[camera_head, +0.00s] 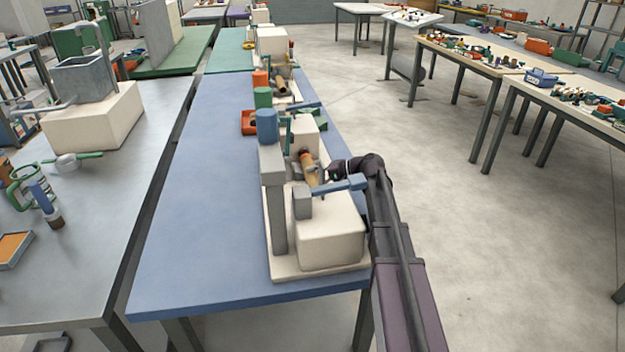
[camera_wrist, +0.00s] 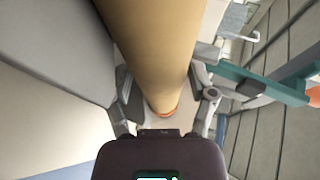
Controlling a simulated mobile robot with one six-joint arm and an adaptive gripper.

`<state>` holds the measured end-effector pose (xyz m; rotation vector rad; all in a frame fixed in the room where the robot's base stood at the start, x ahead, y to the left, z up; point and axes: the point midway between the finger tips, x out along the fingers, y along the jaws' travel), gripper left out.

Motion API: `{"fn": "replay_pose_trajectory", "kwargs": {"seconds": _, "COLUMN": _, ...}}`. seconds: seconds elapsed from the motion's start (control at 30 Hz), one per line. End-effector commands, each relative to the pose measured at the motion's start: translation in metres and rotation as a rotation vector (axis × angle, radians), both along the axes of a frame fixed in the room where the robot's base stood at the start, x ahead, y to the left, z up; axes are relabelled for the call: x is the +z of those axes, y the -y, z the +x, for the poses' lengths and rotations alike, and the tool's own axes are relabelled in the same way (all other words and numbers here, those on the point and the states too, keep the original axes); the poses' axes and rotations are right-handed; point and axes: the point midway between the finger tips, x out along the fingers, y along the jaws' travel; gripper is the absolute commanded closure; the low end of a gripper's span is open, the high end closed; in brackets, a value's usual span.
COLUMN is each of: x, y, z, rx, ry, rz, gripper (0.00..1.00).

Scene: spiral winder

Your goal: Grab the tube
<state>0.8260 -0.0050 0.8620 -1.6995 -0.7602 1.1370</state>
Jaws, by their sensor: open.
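The tan tube (camera_head: 310,170) sits on the spiral winder (camera_head: 330,235), between its cream blocks, in the head view. In the wrist view the tube (camera_wrist: 158,45) runs from the top edge down to an orange-red end near the middle. My gripper (camera_head: 328,175) is beside the tube, to its right in the head view. In the wrist view my gripper (camera_wrist: 166,88) is open, with one finger on each side of the tube. A gap shows at the right finger; I cannot tell whether the left finger touches.
The winder's blue-grey arm (camera_head: 338,187) and grey post (camera_head: 273,200) stand close to my gripper. A teal bar (camera_wrist: 260,83) lies to the right in the wrist view. The blue table (camera_head: 205,200) is clear left of the winder.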

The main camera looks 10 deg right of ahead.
Motion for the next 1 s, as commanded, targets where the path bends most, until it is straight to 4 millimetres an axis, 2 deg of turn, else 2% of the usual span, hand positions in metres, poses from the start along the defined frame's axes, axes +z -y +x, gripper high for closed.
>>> {"fn": "replay_pose_trajectory", "kwargs": {"seconds": 0.37, "x": 0.0002, "y": 0.0007, "z": -0.0001, "rx": -0.001, "ry": 0.000, "rz": 0.000, "gripper": 0.28}}
{"fn": "replay_pose_trajectory", "kwargs": {"seconds": 0.57, "x": 0.0002, "y": 0.0009, "z": -0.0002, "rx": -0.001, "ry": 0.000, "rz": 0.000, "gripper": 0.84}}
{"fn": "replay_pose_trajectory", "kwargs": {"seconds": 1.0, "x": 0.0036, "y": 0.0014, "z": -0.0001, "rx": -0.001, "ry": 0.000, "rz": 0.000, "gripper": 0.85}}
